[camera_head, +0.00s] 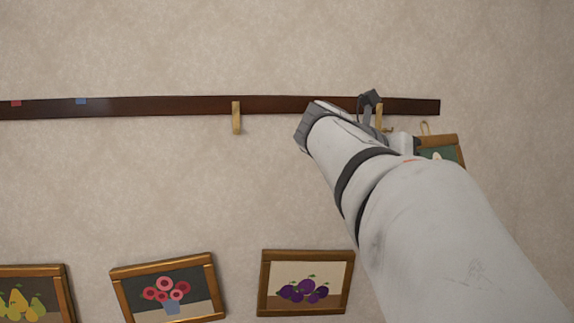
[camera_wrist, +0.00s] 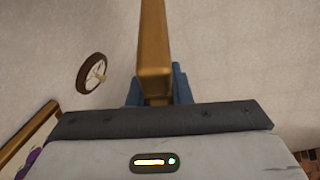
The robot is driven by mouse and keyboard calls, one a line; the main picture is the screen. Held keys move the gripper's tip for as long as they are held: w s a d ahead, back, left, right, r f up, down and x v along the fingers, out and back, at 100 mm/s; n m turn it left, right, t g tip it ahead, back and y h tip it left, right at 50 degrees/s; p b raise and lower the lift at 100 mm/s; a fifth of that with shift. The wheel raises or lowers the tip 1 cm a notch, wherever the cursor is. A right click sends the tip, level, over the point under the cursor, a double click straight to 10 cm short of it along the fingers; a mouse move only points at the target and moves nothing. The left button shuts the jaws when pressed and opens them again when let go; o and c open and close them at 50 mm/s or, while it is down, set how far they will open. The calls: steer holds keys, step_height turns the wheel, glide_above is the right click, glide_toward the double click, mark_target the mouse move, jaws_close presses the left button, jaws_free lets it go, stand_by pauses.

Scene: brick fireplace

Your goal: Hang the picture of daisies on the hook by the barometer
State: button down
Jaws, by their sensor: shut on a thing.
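My gripper (camera_wrist: 158,92) is shut on the wooden frame of a picture (camera_wrist: 153,50), seen edge-on in the wrist view. In the head view part of this picture (camera_head: 453,143) shows beyond my arm: a brown frame, a green ground and a bit of a pale flower. A hanging loop (camera_head: 425,128) stands above its top edge. The rest is hidden by my arm. A brass hook (camera_head: 379,116) on the dark rail shows just left of the picture, partly behind my arm. A round brown-rimmed dial (camera_wrist: 91,73), perhaps the barometer, is on the wall in the wrist view.
The dark rail (camera_head: 165,106) has another, empty hook (camera_head: 236,118) and red (camera_head: 15,103) and blue (camera_head: 81,101) tags. Below are pictures of pears (camera_head: 66,294), pink flowers (camera_head: 213,285) and plums (camera_head: 349,284). The wall between is clear.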

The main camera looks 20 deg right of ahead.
steer(key=shift+w+a, duration=0.1)
steer(key=shift+a, duration=0.15)
steer(key=w+d+f, duration=0.2)
steer(key=w+d, duration=0.1)
steer(key=w, duration=0.9)
steer(key=shift+w+p, duration=0.2)
steer(key=shift+p, duration=0.1)
stand_by(0.9)
stand_by(0.8)
steer(key=c, duration=1.3)
jaws_free()
steer(key=shift+o, duration=0.2)
steer(key=shift+a, duration=0.1)
